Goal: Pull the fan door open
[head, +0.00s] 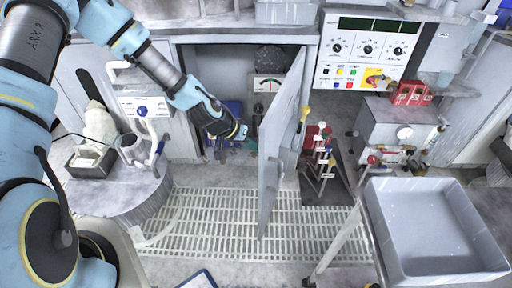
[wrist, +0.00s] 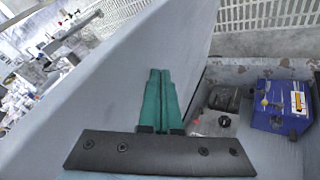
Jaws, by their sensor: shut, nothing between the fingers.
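The fan door (head: 282,150) is a grey panel that stands swung out from the cabinet (head: 245,39), nearly edge-on in the head view. It fills the left and middle of the wrist view as a broad grey face (wrist: 140,55). My gripper (head: 250,145) is at the cabinet opening, on the left, inner side of the door. Its teal fingers (wrist: 160,74) are shut together and empty, pointing along the door face. I cannot tell whether they touch it. A yellow-topped handle (head: 305,113) shows on the door's right side.
Inside the cabinet are a gauge (head: 267,84), a blue box (wrist: 282,107) and a dark motor-like part (wrist: 224,97). A grated floor (head: 225,215) lies in front. A grey basin (head: 432,230) stands at right, and a round table (head: 110,195) at left.

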